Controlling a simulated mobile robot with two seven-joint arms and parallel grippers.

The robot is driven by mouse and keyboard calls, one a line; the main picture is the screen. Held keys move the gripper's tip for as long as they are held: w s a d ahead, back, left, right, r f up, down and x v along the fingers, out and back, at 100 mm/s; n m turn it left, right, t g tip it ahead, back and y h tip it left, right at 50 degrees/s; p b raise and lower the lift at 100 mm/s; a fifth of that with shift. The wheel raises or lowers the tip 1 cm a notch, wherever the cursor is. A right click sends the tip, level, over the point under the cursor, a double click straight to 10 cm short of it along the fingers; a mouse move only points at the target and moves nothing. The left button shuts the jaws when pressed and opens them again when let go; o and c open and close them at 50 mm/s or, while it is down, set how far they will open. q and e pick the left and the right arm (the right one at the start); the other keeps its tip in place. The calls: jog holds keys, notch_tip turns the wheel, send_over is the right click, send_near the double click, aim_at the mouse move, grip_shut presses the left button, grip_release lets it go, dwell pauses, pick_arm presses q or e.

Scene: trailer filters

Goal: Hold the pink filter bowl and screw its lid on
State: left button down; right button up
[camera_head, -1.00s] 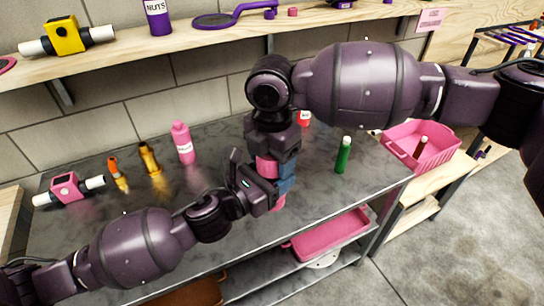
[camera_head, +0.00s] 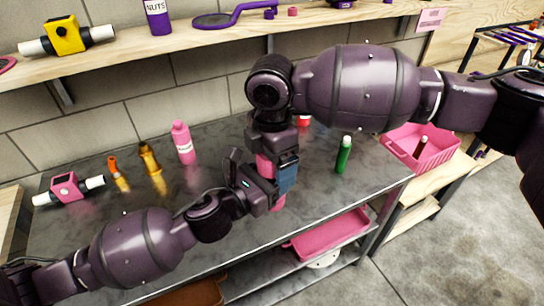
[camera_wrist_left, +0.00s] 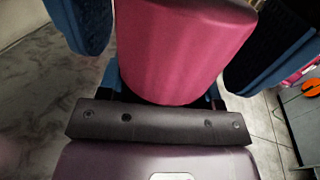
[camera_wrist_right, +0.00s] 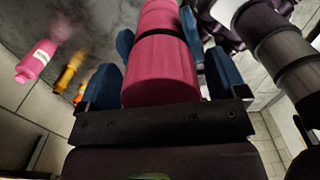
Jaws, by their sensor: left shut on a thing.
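My left gripper (camera_head: 266,186) is shut on the pink filter bowl (camera_wrist_left: 185,50), holding it above the grey table. The bowl's lower end also shows in the head view (camera_head: 279,203). My right gripper (camera_head: 277,160) points down from above, with its blue fingers on either side of the pink upper part, seemingly the lid (camera_wrist_right: 160,72). A dark line crosses the pink body beyond that part in the right wrist view. The fingers stand close to the lid, but whether they press on it I cannot tell. The seam is partly hidden by my grippers in the head view.
A pink bottle (camera_head: 183,143), amber bottles (camera_head: 151,160) and a pink-and-white filter housing (camera_head: 66,187) stand on the left of the table (camera_head: 120,215). A green bottle (camera_head: 343,155) stands to the right. A pink basket (camera_head: 440,150) lies beyond the table's right edge.

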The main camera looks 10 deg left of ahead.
jog(key=shift+r, duration=0.1)
jog(key=shift+r, duration=2.15)
jog(key=shift+c, duration=0.3)
jog(key=shift+r+n, duration=0.4)
jog(key=shift+r, duration=0.1)
jog(key=shift+r+n, duration=1.25)
jog(key=shift+n, duration=0.05)
jog(key=shift+f, duration=4)
